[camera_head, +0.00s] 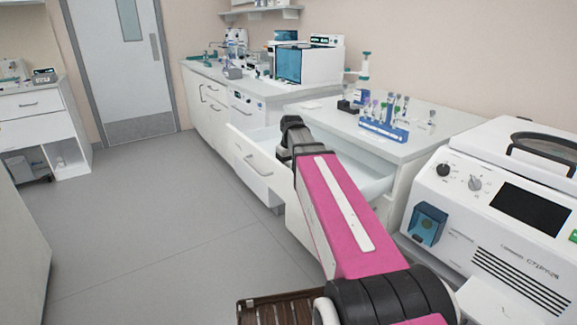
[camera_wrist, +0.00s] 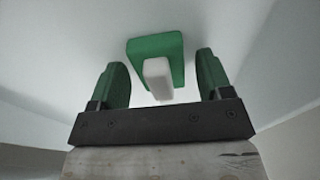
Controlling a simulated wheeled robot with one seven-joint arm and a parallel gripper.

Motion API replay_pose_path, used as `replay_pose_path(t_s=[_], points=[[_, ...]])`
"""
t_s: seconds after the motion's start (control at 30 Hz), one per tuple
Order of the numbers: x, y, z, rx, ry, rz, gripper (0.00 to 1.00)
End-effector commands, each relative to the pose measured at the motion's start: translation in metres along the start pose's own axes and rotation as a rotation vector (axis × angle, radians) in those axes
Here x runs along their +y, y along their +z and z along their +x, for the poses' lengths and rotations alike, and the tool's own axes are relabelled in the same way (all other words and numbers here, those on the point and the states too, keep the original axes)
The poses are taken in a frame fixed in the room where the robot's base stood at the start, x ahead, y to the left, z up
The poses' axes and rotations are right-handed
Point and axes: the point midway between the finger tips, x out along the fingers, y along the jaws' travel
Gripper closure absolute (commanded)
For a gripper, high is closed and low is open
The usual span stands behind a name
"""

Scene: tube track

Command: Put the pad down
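The pad (camera_wrist: 155,46) is a green block with a white part (camera_wrist: 158,76) sticking out toward the camera. In the wrist view it is at the upper middle, against a plain white surface. My gripper (camera_wrist: 161,68) has its two green fingers spread on either side of the pad, with a visible gap at each side. The gripper is open and holds nothing. In the head view my arm reaches into an open white drawer (camera_head: 258,162); the gripper tip and the pad are hidden there.
A counter (camera_head: 330,110) above the drawer carries a blue tube rack (camera_head: 384,127). A white machine (camera_head: 490,210) stands at the right. A door (camera_head: 122,70) is at the back left, and the grey floor (camera_head: 160,210) is clear.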

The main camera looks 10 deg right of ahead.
Motion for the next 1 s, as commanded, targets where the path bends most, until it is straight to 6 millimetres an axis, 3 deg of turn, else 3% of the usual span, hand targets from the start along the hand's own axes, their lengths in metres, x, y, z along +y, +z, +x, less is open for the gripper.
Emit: replay_pose_path(t_s=[0.37,1.0], points=[[0.000,0.000,-0.011,0.000,0.000,0.000,0.28],[0.000,-0.001,-0.106,0.001,0.000,0.000,0.28]])
